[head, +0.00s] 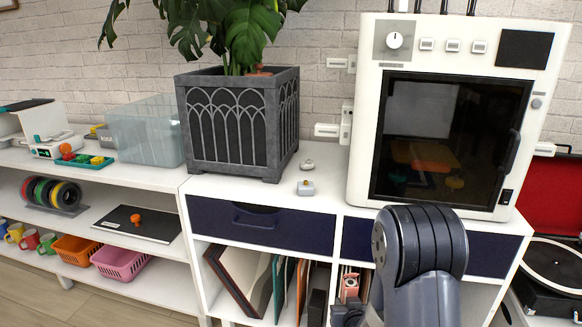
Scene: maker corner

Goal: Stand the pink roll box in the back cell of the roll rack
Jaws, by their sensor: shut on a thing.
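The pink roll box (349,287) is a small pink block with pale parts. It shows upright at the opening of the lower compartment under the white machine. My gripper (347,309) is a dark shape just below it at the bottom edge, partly hidden by my arm. It is shut on the box; the fingertips are not clear. I cannot make out the roll rack or its back cell; my arm covers much of that compartment.
Folders (240,279) lean in the cubby to the left, with a dark upright object (317,307) beside them. Navy drawers (262,223) are above. The white machine (452,107) and planter (240,125) stand on top. A record player (553,272) is at right.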

